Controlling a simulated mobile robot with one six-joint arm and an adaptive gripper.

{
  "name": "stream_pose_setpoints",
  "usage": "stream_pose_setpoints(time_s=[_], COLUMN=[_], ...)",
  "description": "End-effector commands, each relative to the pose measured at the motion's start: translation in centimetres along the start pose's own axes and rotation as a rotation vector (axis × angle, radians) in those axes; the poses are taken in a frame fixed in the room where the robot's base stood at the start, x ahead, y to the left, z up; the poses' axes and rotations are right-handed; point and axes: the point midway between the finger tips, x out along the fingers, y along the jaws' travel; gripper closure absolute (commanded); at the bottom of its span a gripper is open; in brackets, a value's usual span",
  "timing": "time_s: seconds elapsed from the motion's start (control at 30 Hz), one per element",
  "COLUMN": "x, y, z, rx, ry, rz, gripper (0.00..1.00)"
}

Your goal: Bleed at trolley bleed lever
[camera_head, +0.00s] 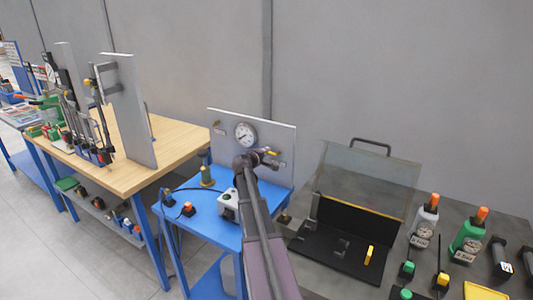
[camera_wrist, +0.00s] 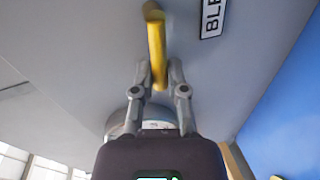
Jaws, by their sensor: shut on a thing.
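The yellow bleed lever (camera_wrist: 156,40) sits on the grey upright panel (camera_head: 225,122) of the blue trolley. In the wrist view its free end lies between the fingertips of my gripper (camera_wrist: 160,78), which is shut on it. A white label (camera_wrist: 212,18) reading "BLE", cut off by the picture edge, is beside the lever. In the head view a small part of the yellow lever (camera_head: 267,150) shows by my gripper (camera_head: 260,160), right of the round pressure gauge (camera_head: 246,134). My arm hides part of the panel and trolley.
The blue trolley top (camera_head: 180,216) holds a white box (camera_head: 228,205), a green fitting (camera_head: 207,176) and an orange-topped piece (camera_head: 188,209). A wooden workbench (camera_head: 185,140) stands left. An open black case (camera_head: 345,245) and several bottles are on the grey table at right.

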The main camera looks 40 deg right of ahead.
Motion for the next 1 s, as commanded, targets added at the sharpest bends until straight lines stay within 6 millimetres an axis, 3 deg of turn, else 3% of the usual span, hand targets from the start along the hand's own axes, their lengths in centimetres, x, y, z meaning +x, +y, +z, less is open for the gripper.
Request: stream_pose_setpoints(time_s=[0.3,0.73,0.77,0.87,1.0], x=[0.18,0.18,0.18,0.17,0.15], y=[-0.52,-0.52,-0.52,-0.52,-0.52], z=[0.12,0.19,0.19,0.17,0.12], rx=[-0.113,-0.125,-0.125,-0.125,-0.125], ry=[-0.026,-0.029,-0.029,-0.029,-0.027], rz=[-0.001,-0.001,-0.001,-0.001,-0.001], gripper=[1.00,1.00,0.76,0.47,0.47])
